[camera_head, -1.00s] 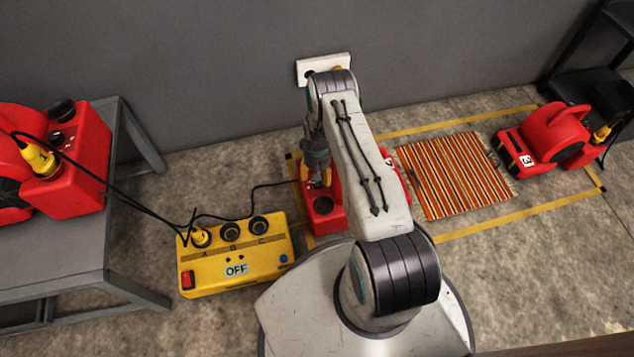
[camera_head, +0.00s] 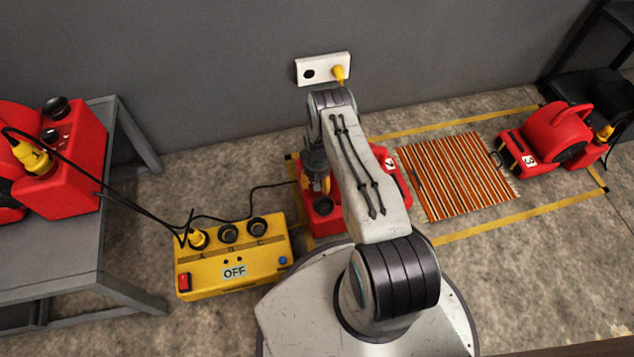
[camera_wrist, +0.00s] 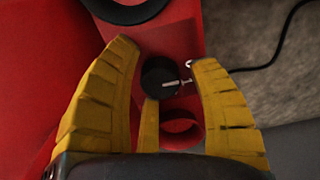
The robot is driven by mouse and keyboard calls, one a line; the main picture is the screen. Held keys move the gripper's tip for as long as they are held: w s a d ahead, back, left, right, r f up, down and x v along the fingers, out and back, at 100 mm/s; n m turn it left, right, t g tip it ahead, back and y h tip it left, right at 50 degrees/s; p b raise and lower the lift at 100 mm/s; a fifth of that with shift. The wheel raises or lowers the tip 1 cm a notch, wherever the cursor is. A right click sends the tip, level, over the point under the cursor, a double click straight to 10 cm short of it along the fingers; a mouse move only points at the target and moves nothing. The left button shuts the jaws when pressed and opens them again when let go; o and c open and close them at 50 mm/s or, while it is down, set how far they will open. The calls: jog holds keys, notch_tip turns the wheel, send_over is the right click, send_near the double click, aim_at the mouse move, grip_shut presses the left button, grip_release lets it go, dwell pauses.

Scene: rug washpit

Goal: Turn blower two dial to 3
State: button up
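The red blower two (camera_head: 396,184) stands on the floor, partly hidden behind my arm in the head view. In the wrist view its red housing (camera_wrist: 50,65) fills the left side. A black dial (camera_wrist: 160,76) with a pale pointer mark sits on it, between and just beyond my open yellow fingers. My gripper (camera_wrist: 165,62) is around the dial's sides, apparently without closing on it; in the head view my gripper (camera_head: 318,190) is low over the blower's left end. A larger black knob or cap (camera_wrist: 130,8) lies beyond the dial, and a red ring (camera_wrist: 182,132) nearer. Dial numbers are not legible.
A yellow power box (camera_head: 232,262) reading OFF stands left of the blower, with black cords. A grey table (camera_head: 50,245) carries another red blower (camera_head: 82,150). A striped rug (camera_head: 455,175) and blower three (camera_head: 550,140) lie right. A wall outlet (camera_head: 310,72) is behind.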

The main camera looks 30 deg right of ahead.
jog(key=c, duration=1.1)
grip_shut()
jog(key=shift+f+m+b, duration=0.1)
jog(key=shift+m+b, duration=0.2)
jog(key=shift+o, duration=0.2)
grip_release()
jog(key=m+b, duration=0.2)
jog(key=shift+f+m, duration=0.1)
jog(key=shift+m, duration=0.3)
jog(key=m+b, duration=0.2)
jog(key=m, duration=0.3)
jog(key=shift+m, duration=0.3)
jog(key=m+b, duration=0.1)
jog(key=m, duration=0.3)
jog(key=shift+b, duration=0.4)
jog(key=m+b, duration=0.1)
jog(key=m, duration=0.3)
jog(key=shift+m, duration=0.3)
